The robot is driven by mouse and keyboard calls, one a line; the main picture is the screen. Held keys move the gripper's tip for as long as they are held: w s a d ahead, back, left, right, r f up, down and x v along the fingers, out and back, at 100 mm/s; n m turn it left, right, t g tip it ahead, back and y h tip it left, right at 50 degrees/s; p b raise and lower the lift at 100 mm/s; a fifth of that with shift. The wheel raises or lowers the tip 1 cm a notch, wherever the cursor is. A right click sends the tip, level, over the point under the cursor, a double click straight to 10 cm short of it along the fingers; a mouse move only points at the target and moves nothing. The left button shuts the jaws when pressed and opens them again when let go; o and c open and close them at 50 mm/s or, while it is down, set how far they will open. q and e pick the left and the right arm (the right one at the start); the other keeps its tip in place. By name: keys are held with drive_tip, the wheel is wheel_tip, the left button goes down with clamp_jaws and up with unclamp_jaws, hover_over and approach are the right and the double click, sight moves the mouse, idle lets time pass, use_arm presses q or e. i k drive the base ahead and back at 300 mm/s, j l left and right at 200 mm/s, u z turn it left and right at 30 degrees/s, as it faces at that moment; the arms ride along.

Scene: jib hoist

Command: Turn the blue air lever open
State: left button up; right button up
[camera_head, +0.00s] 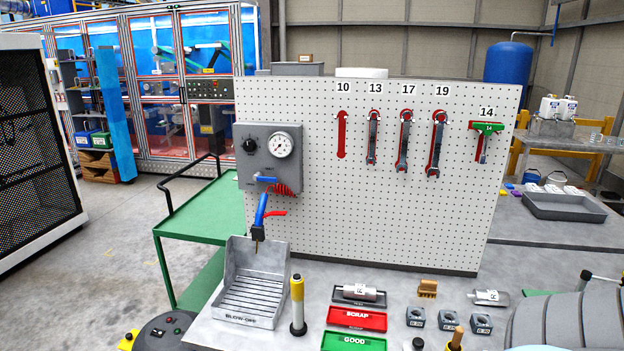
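The blue air lever (266,179) is a short handle on the lower front of a grey panel box (257,150). It lies roughly horizontal. The box also carries a round pressure gauge (280,145) and a black knob (249,146). A red coiled hose (284,190) sits right beside the lever. A blue air gun (261,211) with a red trigger hangs just below the box. Neither of my grippers is in view, so their distance from the lever does not show.
The box is on a white pegboard (390,220) with wrenches. Below stand a grey blow-off tray (252,284), a yellow-topped post (297,305), a red scrap tray (357,318) and a green good tray (353,341). A green cart (205,215) stands left. Space before the lever looks clear.

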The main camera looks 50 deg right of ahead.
sight(259, 177)
drive_tip(key=z, duration=1.3)
drive_tip(key=i+j+u, duration=0.15)
drive_tip(key=j+u, duration=0.15)
drive_tip(key=i+j+u, duration=0.15)
drive_tip(key=j+u, duration=0.15)
drive_tip(key=i+j+u, duration=0.3)
drive_tip(key=k+j, duration=0.05)
drive_tip(key=j, duration=0.05)
